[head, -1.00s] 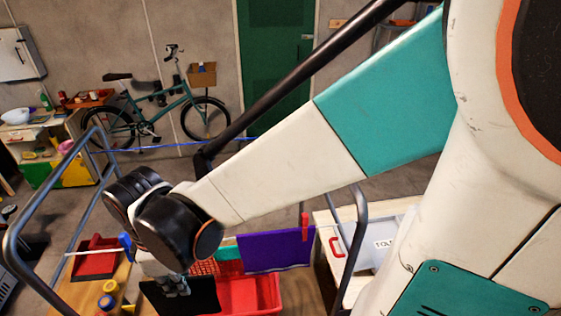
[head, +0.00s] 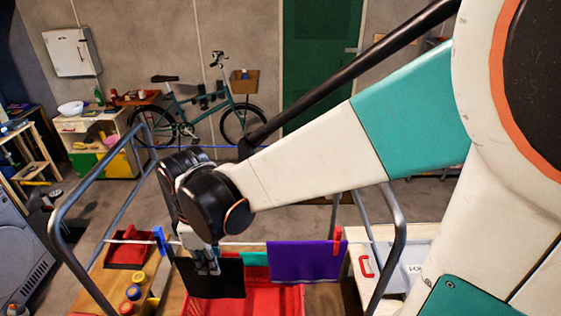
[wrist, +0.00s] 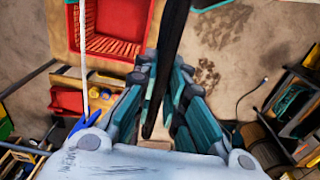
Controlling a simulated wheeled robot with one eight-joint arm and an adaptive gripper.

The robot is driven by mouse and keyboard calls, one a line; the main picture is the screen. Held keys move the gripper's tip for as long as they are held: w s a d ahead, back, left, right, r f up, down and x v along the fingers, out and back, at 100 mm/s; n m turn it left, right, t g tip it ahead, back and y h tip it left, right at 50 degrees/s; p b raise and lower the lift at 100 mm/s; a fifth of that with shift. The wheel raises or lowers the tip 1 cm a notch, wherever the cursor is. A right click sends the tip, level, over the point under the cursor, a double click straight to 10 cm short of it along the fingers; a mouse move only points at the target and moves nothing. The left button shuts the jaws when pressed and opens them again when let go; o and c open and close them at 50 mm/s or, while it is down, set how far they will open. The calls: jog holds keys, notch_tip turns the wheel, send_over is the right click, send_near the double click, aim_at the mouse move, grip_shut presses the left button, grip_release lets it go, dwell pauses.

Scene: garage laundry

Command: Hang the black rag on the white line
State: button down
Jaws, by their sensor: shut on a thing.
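My gripper (head: 207,268) is shut on the top edge of the black rag (head: 218,284), which hangs down flat. In the wrist view the rag (wrist: 172,45) shows nearly edge-on between the fingers (wrist: 163,78). The white line (head: 120,241) runs across between the grey rails and passes behind my gripper in the head view. In the wrist view the line (wrist: 83,45) lies to the left of the rag, with a clear gap between them. A blue peg (head: 159,240) sits on the line left of my gripper. A red peg (head: 338,240) sits farther right.
A purple cloth (head: 305,262) hangs right of the rag, with a teal cloth (head: 255,260) partly showing between. A red crate (head: 280,298) stands below. Grey rails (head: 75,212) flank the line. A blue line (head: 225,147) runs farther back. Yellow-lidded jars (head: 133,292) stand lower left.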

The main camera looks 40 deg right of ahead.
jog(key=w+d+b, duration=0.1)
jog(key=w+d, duration=0.1)
jog(key=w, duration=0.1)
jog(key=w+d, duration=0.2)
jog(key=w, duration=0.1)
jog(key=w+d+b, duration=0.1)
jog(key=w+d, duration=0.1)
jog(key=w, duration=0.1)
jog(key=shift+d+f+b, duration=0.2)
jog(key=shift+d+b, duration=0.15)
jog(key=shift+d, duration=0.05)
jog(key=shift+f+b, duration=3.05)
jog(key=shift+f, duration=0.7)
jog(key=c, duration=1.6)
grip_release()
jog(key=shift+o, duration=0.2)
